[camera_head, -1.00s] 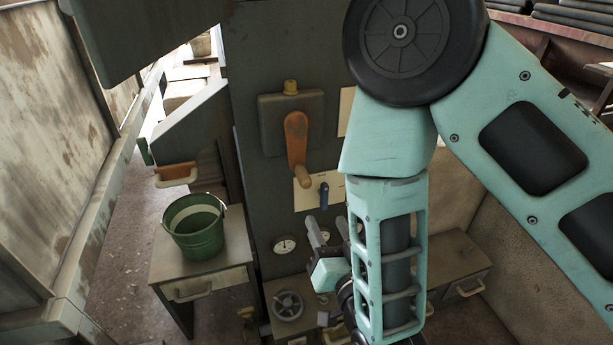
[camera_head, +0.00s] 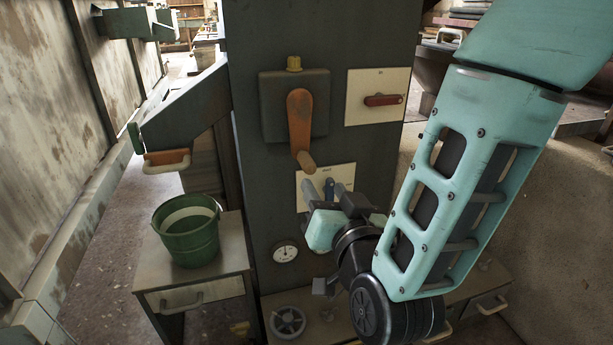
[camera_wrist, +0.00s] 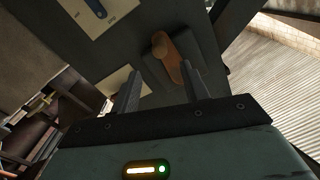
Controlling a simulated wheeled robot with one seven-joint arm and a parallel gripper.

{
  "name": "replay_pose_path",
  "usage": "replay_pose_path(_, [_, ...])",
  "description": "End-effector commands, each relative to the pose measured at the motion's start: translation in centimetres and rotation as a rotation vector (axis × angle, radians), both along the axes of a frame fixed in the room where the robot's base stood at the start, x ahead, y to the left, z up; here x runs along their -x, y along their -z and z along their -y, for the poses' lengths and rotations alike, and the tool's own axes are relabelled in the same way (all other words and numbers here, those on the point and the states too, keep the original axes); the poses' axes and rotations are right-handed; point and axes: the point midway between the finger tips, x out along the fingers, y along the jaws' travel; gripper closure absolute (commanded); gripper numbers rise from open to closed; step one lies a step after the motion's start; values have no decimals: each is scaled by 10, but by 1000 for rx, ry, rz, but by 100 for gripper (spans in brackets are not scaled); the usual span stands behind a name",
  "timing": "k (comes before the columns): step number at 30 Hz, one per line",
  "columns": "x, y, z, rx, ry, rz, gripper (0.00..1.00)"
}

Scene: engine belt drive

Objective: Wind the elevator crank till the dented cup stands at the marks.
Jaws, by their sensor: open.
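The crank (camera_head: 299,118) is an orange arm on a dark box with a yellow cap. It hangs down, slightly to the right, with a wooden knob (camera_head: 306,162) at its lower end. My gripper (camera_head: 318,188) is open and empty just below the knob, in front of the white plate with the blue lever. In the wrist view the crank (camera_wrist: 172,62) shows beyond and between my open fingers (camera_wrist: 162,82), with a gap. I see no dented cup and no marks in either view.
A green bucket (camera_head: 188,236) stands on a small drawer table at left. The dark panel also bears a red lever (camera_head: 383,100), a blue lever (camera_head: 328,187) and a round gauge (camera_head: 285,252). A handwheel (camera_head: 288,321) sits low in front.

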Motion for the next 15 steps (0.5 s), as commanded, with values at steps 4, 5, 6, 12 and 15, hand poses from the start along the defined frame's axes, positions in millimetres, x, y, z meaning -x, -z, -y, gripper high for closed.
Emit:
replay_pose_path(4, [-30,0,-8,-3,4,2,55])
replay_pose_path(5, [-36,0,-10,-2,3,1,55])
replay_pose_path(6, [-45,0,-12,-3,4,1,55])
replay_pose_path(12, [-81,0,-23,-2,2,1,55])
replay_pose_path(15, [-95,1,-27,-2,2,0,55])
